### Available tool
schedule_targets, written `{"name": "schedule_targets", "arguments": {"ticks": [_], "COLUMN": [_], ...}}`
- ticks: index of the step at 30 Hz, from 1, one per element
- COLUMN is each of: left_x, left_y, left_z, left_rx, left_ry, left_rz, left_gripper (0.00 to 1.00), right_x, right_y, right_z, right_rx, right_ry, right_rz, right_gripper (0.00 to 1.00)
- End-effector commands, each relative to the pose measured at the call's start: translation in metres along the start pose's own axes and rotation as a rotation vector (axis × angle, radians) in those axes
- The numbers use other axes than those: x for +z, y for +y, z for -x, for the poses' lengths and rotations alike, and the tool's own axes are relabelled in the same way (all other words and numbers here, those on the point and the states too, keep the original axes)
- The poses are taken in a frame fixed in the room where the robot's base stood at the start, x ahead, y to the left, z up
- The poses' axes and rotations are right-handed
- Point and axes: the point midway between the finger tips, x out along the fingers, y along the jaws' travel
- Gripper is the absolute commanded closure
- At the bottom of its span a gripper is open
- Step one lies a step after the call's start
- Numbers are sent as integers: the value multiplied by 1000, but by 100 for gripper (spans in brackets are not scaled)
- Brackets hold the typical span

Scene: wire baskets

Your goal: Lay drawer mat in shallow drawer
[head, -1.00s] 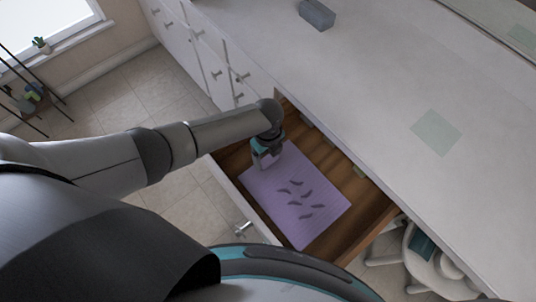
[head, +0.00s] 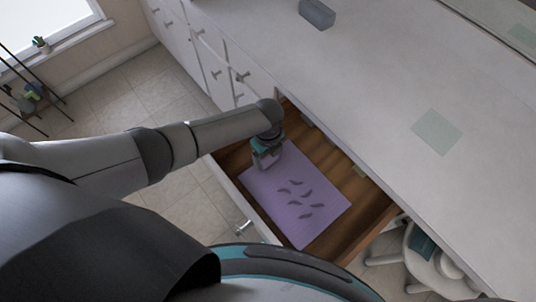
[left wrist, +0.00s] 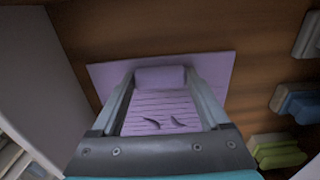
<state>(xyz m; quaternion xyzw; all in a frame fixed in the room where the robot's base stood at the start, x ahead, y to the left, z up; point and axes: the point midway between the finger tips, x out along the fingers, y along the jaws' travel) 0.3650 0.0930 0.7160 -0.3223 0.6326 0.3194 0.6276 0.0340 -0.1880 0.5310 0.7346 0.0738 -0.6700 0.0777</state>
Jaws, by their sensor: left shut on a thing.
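The purple drawer mat (head: 297,203) with dark leaf-like marks lies inside the open wooden drawer (head: 372,212) in the head view. It looks flat, at or close to the drawer bottom; I cannot tell if it touches. My left gripper (head: 264,163) is at the mat's upper left edge and is shut on it. In the left wrist view the mat (left wrist: 103,78) shows between and beyond the fingers of my left gripper (left wrist: 160,88). Wooden drawer bottom (left wrist: 150,28) shows around it. My right gripper is not in view.
The pale countertop (head: 370,80) runs above the drawer, with a grey box (head: 317,14) and a flat green square (head: 437,131) on it. Small blocks, one green (left wrist: 278,152) and one blue (left wrist: 298,104), line the right side in the left wrist view. A white stool (head: 425,262) stands at lower right.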

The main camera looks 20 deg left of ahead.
Motion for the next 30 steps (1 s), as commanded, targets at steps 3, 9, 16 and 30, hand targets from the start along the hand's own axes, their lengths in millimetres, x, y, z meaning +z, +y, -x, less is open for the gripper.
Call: {"name": "schedule_targets", "arguments": {"ticks": [3, 9, 16, 30], "left_x": [0, 0, 0, 0], "left_y": [0, 0, 0, 0], "left_z": [-2, -4, -4, -4], "left_rx": [-1, -1, -1, 0], "left_ry": [1, 1, 1, 0], "left_rz": [0, 0, 0, 0], "left_gripper": [100, 100, 0, 0], "right_x": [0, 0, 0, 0], "right_y": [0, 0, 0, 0], "right_z": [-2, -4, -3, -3], "right_rx": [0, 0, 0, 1], "right_ry": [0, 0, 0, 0], "right_rz": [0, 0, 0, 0], "right_gripper": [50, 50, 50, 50]}}
